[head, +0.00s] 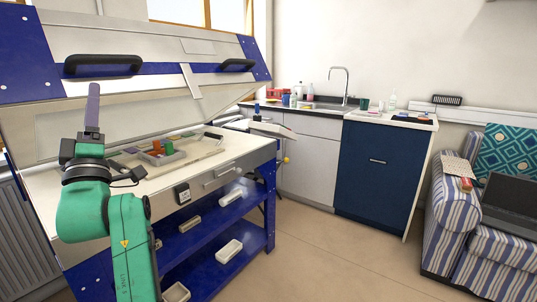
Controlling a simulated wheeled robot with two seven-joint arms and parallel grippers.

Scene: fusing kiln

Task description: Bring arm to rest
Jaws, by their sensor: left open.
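My left arm, green with a black wrist, rises at the left of the head view in front of the kiln (228,165). My left gripper (93,108) points upward before the raised kiln lid (150,70). Its fingers are seen nearly edge-on, and nothing shows held between them. It is apart from the glass pieces on the kiln bed. My right gripper is not in the picture.
White dishes (229,251) sit on the blue shelves below. A sink counter (340,112) stands behind, and a striped armchair (450,215) at the right. The floor (330,262) between is clear.

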